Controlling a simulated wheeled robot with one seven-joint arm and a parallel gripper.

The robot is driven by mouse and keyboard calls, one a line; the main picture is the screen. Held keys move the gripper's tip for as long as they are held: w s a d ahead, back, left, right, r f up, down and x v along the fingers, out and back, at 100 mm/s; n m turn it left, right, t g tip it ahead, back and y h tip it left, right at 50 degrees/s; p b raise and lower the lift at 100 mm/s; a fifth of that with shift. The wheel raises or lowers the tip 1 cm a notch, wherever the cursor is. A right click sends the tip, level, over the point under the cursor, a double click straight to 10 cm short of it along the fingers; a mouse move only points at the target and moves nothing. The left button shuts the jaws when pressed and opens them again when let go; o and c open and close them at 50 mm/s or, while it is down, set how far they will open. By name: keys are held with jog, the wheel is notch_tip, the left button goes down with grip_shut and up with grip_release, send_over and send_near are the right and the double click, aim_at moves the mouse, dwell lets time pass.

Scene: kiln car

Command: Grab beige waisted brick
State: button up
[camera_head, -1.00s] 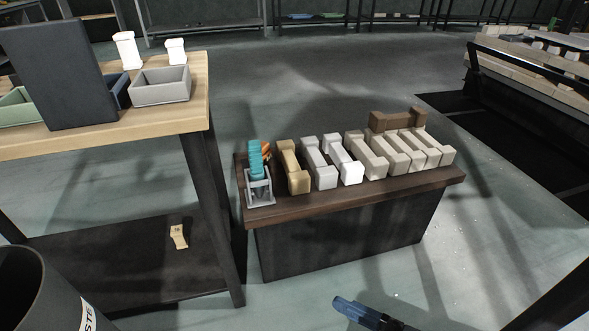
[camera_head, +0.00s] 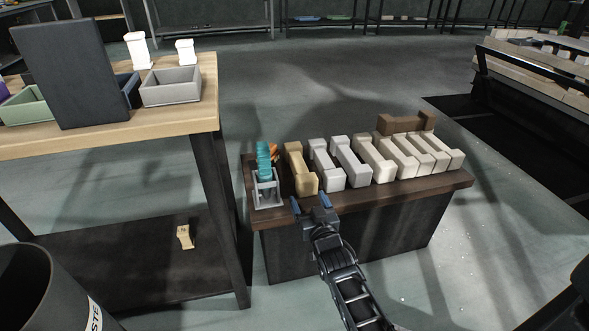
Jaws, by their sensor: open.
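A row of waisted bricks, thick at both ends, lies on the dark wooden bench top (camera_head: 400,190). At the left of the row is a tan-beige brick (camera_head: 297,162). Two light grey bricks (camera_head: 322,165) lie to its right, then several cream-beige bricks (camera_head: 373,158). I cannot tell which one the task means. My gripper (camera_head: 311,203) is open and empty, its blue fingertips at the bench's front edge, just in front of the tan-beige brick and the first grey one. It looks apart from them.
A grey holder (camera_head: 267,190) with teal and orange items stands left of the row. A brown brick (camera_head: 405,124) lies behind it. A small beige piece (camera_head: 184,237) lies on the left table's lower shelf. White pieces (camera_head: 138,50) and a grey bin (camera_head: 171,86) stand above.

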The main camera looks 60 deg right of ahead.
aim_at(306, 179)
jog(key=shift+d+f, duration=0.15)
jog(key=shift+d, duration=1.1)
jog(key=shift+s+d+b+x, duration=0.1)
jog(key=shift+b+x, duration=0.85)
jog(key=shift+x, duration=0.4)
jog(key=shift+s+d+b+x, duration=0.15)
jog(key=shift+b+x, duration=0.75)
jog(key=shift+x, duration=0.5)
jog(key=shift+w+d+r+p, duration=0.15)
jog(key=shift+w+r+p, duration=0.1)
jog(key=shift+w+p, duration=0.15)
jog(key=shift+w+d+f, duration=0.15)
jog(key=shift+w+d, duration=0.2)
jog(key=shift+d, duration=0.1)
jog(key=c, duration=1.1)
jog(key=shift+c, duration=0.5)
notch_tip(306, 179, up, 10)
jog(key=p, duration=0.7)
jog(key=shift+p, duration=0.35)
